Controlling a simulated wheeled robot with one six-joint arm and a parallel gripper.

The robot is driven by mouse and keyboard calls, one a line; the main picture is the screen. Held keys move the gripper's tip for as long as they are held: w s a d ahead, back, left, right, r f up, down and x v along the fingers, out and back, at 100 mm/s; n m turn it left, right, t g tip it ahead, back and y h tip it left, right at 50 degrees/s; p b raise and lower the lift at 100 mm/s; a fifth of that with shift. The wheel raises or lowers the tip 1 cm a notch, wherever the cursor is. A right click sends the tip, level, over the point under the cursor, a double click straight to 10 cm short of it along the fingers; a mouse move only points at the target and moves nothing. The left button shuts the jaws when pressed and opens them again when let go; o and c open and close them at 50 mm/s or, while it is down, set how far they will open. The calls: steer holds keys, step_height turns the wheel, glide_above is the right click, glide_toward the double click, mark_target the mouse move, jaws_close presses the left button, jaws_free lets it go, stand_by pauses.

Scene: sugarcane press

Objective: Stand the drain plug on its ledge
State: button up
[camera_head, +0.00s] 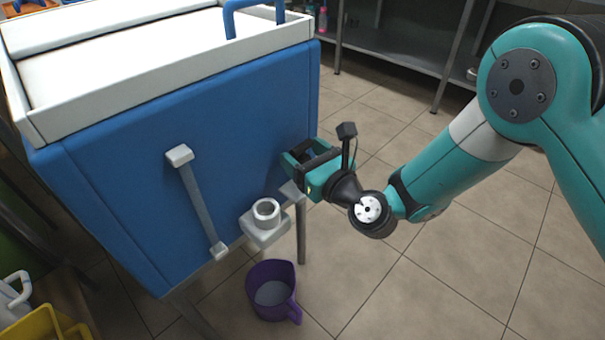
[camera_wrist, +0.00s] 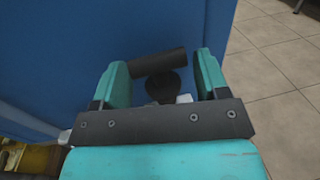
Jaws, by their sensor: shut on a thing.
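The drain plug (camera_wrist: 158,64) is dark, with a bar-like handle and a round body below it. My gripper (camera_wrist: 162,75) is shut on the plug's handle, which spans between the two teal fingers. In the head view, my gripper (camera_head: 298,157) is beside the blue press side, and the plug is a dark patch partly hidden by the fingers. A small pale ledge (camera_head: 290,191) juts out just below my gripper. The plug appears above it; I cannot tell whether they touch. A pale piece, likely the ledge, also shows below the plug in the wrist view (camera_wrist: 184,98).
The blue press tank (camera_head: 220,120) stands close to my gripper. A pale drain spout (camera_head: 266,222) with an open round mouth sticks out lower left. A grey bar handle (camera_head: 198,203) is on the tank's side. A purple jug (camera_head: 270,305) stands on the floor. Floor to the right is clear.

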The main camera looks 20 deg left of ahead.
step_height(320, 180, down, 3)
steer(key=b, duration=0.3)
steer(key=shift+f, duration=0.2)
steer(key=shift+f+b, duration=0.4)
steer(key=shift+b, duration=0.1)
steer(key=shift+a, duration=0.25)
steer(key=shift+w+r, duration=0.1)
